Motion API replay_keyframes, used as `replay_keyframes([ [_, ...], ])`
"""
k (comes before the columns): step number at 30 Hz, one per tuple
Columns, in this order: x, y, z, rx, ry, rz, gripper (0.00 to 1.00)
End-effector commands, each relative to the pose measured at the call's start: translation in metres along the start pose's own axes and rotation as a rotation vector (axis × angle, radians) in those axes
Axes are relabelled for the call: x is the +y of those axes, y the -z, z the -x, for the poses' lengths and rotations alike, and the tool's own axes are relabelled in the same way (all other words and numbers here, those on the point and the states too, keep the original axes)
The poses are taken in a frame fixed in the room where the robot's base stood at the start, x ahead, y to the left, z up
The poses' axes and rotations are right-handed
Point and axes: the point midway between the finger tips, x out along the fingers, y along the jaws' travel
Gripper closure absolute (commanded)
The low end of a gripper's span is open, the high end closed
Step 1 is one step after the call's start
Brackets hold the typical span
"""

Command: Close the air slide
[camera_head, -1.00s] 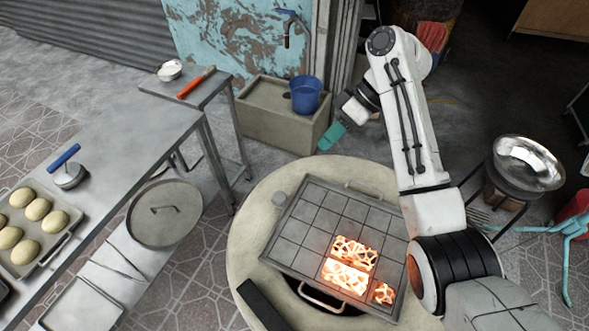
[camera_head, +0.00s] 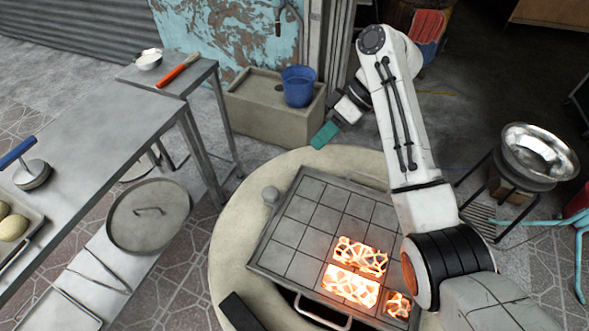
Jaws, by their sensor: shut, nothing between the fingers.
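The barrel oven's round pale top (camera_head: 231,222) carries a square tiled grate (camera_head: 311,221) with glowing coals (camera_head: 352,285) at its lower right. No part can be made out for certain as the air slide. My gripper (camera_head: 325,135), with teal fingers, is shut and empty. It appears beyond the oven's back rim, apart from the knob and bar.
A metal table (camera_head: 95,150) with a red-handled tool (camera_head: 178,75) stands left. A round lid (camera_head: 148,215) lies on its lower shelf. A blue bucket (camera_head: 298,86) sits on a stone trough (camera_head: 250,115) behind. A metal bowl (camera_head: 540,155) on a stand is right.

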Motion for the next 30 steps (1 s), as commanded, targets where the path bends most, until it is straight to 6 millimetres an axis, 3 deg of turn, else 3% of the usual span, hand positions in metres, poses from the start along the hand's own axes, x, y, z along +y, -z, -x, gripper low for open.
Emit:
replay_keyframes([
  [17, -0.001, 0.000, -0.098, -0.003, 0.004, -0.001, 1.00],
  [24, -0.028, 0.000, -0.111, -0.001, 0.001, 0.001, 1.00],
  [30, -0.036, 0.000, -0.116, -0.001, 0.001, 0.000, 1.00],
])
